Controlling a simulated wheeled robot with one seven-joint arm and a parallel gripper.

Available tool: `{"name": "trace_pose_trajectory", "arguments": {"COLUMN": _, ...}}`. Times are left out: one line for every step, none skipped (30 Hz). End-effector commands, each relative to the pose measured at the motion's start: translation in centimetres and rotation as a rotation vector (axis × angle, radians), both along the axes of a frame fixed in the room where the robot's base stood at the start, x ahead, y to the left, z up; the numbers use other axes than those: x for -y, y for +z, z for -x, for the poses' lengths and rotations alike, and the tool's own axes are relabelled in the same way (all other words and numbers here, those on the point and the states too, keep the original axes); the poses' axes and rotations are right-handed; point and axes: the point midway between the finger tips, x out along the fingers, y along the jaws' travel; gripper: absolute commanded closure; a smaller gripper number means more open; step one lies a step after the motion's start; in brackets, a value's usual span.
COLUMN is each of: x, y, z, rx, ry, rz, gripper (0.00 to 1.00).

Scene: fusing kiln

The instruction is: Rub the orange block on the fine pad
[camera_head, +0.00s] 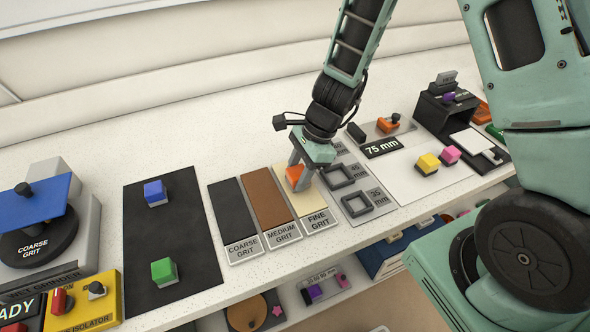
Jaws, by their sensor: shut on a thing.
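The orange block (294,174) is between the fingers of my gripper (299,181), over the cream fine-grit pad (312,202). My gripper points down and is shut on the block. The block is at or just above the pad's surface; I cannot tell whether it touches. The pad is labelled "FINE GRIT" at its front end, and its back part is partly hidden by my gripper.
The brown medium-grit pad (267,199) and black coarse-grit pad (232,210) lie to the left. A blue block (155,192) and green block (164,271) stand on a dark mat (185,232). Square gauge frames (357,203) lie right of the fine pad.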

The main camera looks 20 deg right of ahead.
Motion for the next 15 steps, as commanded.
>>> {"name": "trace_pose_trajectory", "arguments": {"x": 0.0, "y": 0.0, "z": 0.1, "rx": 0.001, "ry": 0.000, "rz": 0.000, "gripper": 0.79}}
{"name": "trace_pose_trajectory", "arguments": {"x": 0.0, "y": 0.0, "z": 0.2, "rx": 0.001, "ry": 0.000, "rz": 0.000, "gripper": 0.79}}
{"name": "trace_pose_trajectory", "arguments": {"x": 0.0, "y": 0.0, "z": 0.2, "rx": 0.000, "ry": 0.000, "rz": 0.000, "gripper": 0.79}}
{"name": "trace_pose_trajectory", "arguments": {"x": 0.0, "y": 0.0, "z": 0.3, "rx": 0.000, "ry": 0.000, "rz": 0.000, "gripper": 0.79}}
{"name": "trace_pose_trajectory", "arguments": {"x": 0.0, "y": -0.1, "z": 0.5, "rx": 0.000, "ry": 0.000, "rz": 0.000, "gripper": 0.79}}
{"name": "trace_pose_trajectory", "arguments": {"x": 0.0, "y": -0.1, "z": 0.7, "rx": 0.000, "ry": -0.001, "rz": -0.001, "gripper": 0.79}}
{"name": "trace_pose_trajectory", "arguments": {"x": 0.0, "y": -0.1, "z": 0.8, "rx": 0.000, "ry": 0.000, "rz": -0.001, "gripper": 0.79}}
{"name": "trace_pose_trajectory", "arguments": {"x": -0.1, "y": -0.2, "z": 1.0, "rx": 0.000, "ry": 0.000, "rz": -0.001, "gripper": 0.79}}
{"name": "trace_pose_trajectory", "arguments": {"x": -0.1, "y": -0.2, "z": 1.3, "rx": 0.001, "ry": -0.001, "rz": -0.001, "gripper": 0.79}}
{"name": "trace_pose_trajectory", "arguments": {"x": -0.1, "y": -0.2, "z": 1.5, "rx": 0.000, "ry": -0.001, "rz": -0.001, "gripper": 0.79}}
{"name": "trace_pose_trajectory", "arguments": {"x": -0.1, "y": -0.2, "z": 1.7, "rx": 0.000, "ry": -0.001, "rz": -0.001, "gripper": 0.79}}
{"name": "trace_pose_trajectory", "arguments": {"x": 0.0, "y": -0.2, "z": 2.0, "rx": 0.000, "ry": -0.001, "rz": -0.001, "gripper": 0.79}}
{"name": "trace_pose_trajectory", "arguments": {"x": 0.0, "y": -0.2, "z": 2.1, "rx": 0.000, "ry": -0.001, "rz": -0.001, "gripper": 0.79}}
{"name": "trace_pose_trajectory", "arguments": {"x": 0.0, "y": -0.1, "z": 2.3, "rx": 0.000, "ry": -0.001, "rz": -0.001, "gripper": 0.79}}
{"name": "trace_pose_trajectory", "arguments": {"x": 0.0, "y": -0.1, "z": 2.4, "rx": 0.000, "ry": -0.001, "rz": -0.001, "gripper": 0.79}}
